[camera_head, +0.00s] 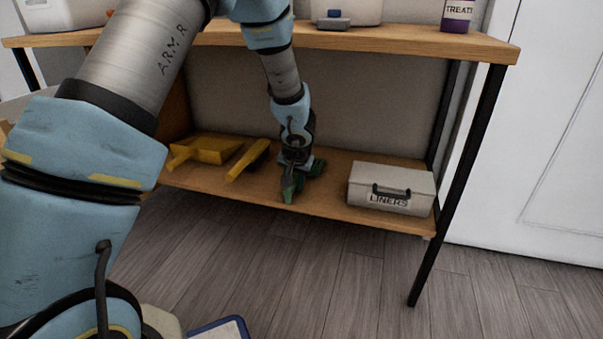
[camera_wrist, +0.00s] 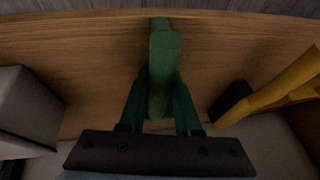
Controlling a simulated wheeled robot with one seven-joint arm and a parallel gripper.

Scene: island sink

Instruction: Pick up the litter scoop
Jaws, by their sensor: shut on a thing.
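The green litter scoop (camera_head: 288,190) is at the lower shelf's front edge, with more dark green showing behind my gripper. My gripper (camera_head: 295,168) reaches down over the lower shelf and is shut on the scoop. In the wrist view, the scoop's green handle (camera_wrist: 163,55) points away between the two fingers of my gripper (camera_wrist: 160,90), which close in on it from both sides. The rest of the scoop is hidden by the gripper. I cannot tell whether the scoop still touches the shelf.
The lower wooden shelf (camera_head: 330,203) also holds a yellow dustpan (camera_head: 210,150) and a yellow-and-black brush (camera_head: 247,160) to the left, and a grey box labelled LINERS (camera_head: 392,187) to the right. A black leg (camera_head: 460,180) stands at right.

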